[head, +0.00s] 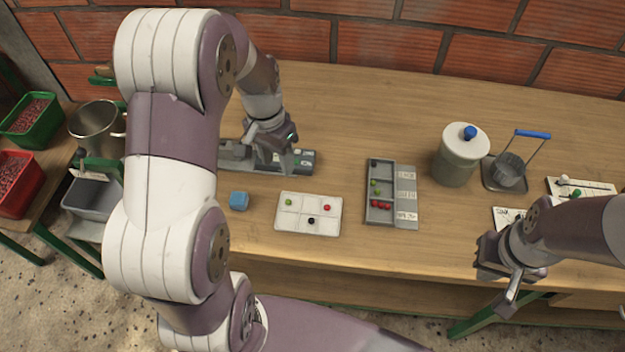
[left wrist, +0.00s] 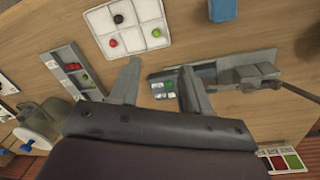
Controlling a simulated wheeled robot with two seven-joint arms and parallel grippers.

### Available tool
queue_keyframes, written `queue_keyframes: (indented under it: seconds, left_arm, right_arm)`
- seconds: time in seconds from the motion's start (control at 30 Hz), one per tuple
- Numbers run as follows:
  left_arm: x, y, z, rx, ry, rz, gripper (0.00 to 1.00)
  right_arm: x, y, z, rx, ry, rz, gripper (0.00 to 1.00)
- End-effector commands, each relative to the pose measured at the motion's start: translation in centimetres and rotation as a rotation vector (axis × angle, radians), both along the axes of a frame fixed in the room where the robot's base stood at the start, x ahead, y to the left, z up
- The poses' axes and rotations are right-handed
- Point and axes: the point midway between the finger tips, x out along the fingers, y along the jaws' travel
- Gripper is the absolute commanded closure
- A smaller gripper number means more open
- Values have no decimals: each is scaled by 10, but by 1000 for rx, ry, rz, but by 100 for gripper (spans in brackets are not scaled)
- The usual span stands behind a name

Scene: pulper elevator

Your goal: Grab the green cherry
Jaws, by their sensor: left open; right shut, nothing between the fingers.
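A white divided tray (head: 293,223) lies on the table. It holds a green cherry (head: 289,202) at its back left, a red cherry (head: 327,207) and a dark cherry (head: 311,221). The green cherry also shows in the left wrist view (left wrist: 155,33), apart from the fingers. My left gripper (head: 279,165) is open and empty, behind the white tray and over a grey device (head: 235,153). Its two fingers (left wrist: 161,72) show spread in the left wrist view. My right gripper (head: 500,285) is shut and empty at the table's front right.
A grey sorting tray (head: 407,205) right of the white tray holds more green and red cherries. A blue cube (head: 239,200) lies left of the white tray. A lidded pot (head: 458,160) and a blue-handled stand (head: 507,172) stand at the right.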

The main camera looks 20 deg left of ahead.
Motion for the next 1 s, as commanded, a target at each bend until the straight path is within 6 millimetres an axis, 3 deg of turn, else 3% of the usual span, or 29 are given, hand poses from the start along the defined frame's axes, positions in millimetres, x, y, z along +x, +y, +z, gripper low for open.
queue_keyframes:
  seconds: [0.17,0.4,0.57,0.8,1.0]
  left_arm:
    - [-4,-3,-8,-13,16,-81,53]
    - [-6,-9,-60,-13,15,-84,53]
    - [-7,-11,-78,-14,15,-82,53]
    - [-7,-14,-120,-13,13,-81,53]
    - [-8,-15,-126,-12,13,-81,53]
  right_arm:
    - [0,0,-1,0,0,0,100]
    - [0,0,-1,0,0,0,100]
    - [0,0,0,0,0,0,100]
    - [0,0,2,0,0,0,100]
    - [0,0,2,0,0,0,100]
